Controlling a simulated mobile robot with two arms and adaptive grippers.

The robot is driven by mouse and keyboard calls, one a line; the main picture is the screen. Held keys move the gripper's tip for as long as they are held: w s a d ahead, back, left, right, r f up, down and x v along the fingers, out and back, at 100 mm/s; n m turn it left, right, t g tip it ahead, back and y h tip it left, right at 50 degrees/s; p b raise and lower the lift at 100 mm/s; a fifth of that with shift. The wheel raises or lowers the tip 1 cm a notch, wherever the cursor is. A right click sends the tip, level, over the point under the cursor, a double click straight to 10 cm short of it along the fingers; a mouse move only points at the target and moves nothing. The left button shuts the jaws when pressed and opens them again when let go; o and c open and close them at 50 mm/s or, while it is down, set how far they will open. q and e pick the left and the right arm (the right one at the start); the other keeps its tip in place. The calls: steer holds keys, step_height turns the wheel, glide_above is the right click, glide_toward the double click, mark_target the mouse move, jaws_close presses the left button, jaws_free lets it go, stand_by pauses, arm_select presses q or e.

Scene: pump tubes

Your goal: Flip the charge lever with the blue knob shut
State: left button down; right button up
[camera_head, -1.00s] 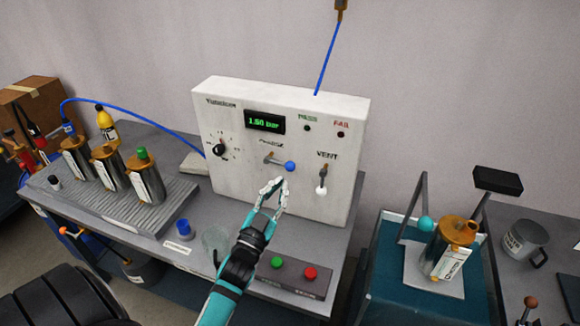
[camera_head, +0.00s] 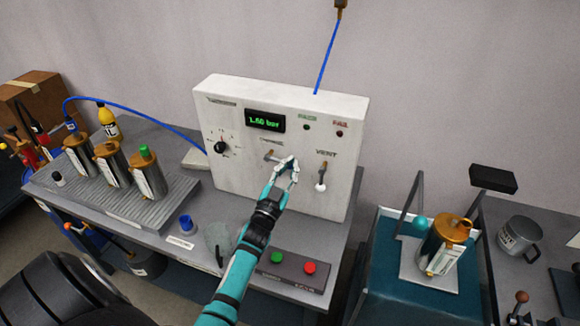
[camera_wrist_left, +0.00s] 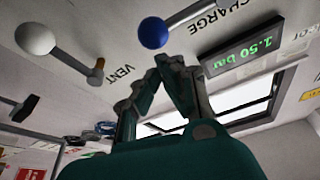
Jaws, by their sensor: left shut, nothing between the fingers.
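The white panel (camera_head: 240,178) carries the charge lever (camera_head: 269,155), a grey handle sticking out under the CHARGE label. Its blue knob is hidden behind my left gripper (camera_head: 289,162) in the head view. In the left wrist view the blue knob (camera_wrist_left: 153,33) shows on the end of the lever (camera_wrist_left: 190,13), just beyond my left fingertips (camera_wrist_left: 160,68). The gripper is shut and empty; whether it touches the knob I cannot tell. My right gripper is not in view.
The vent lever's white knob (camera_head: 320,187) is close by on the right; it also shows in the wrist view (camera_wrist_left: 35,39). The display (camera_head: 264,122) reads 1.50 bar. A button box (camera_head: 292,272) and a blue-capped part (camera_head: 186,224) lie in front of the panel.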

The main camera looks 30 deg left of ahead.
arm_select(q)
steer(key=shift+f, duration=0.1)
steer(key=shift+f+m, duration=0.2)
steer(key=shift+m, duration=0.3)
steer(key=shift+d+f+m+h+b, duration=0.1)
steer(key=shift+f+m+h+b, duration=0.15)
steer(key=shift+m+h+b, duration=0.2)
steer(key=s+a+f+m+g+h+b, duration=0.1)
steer(key=a+f+m+g+h+b, duration=0.2)
steer(key=f+m, duration=0.5)
steer(key=a+m+b, duration=0.1)
steer(key=m, duration=0.6)
steer(key=shift+f+m+g+h, duration=0.3)
steer(key=shift+f+m+h, duration=0.05)
steer(key=shift+f, duration=0.05)
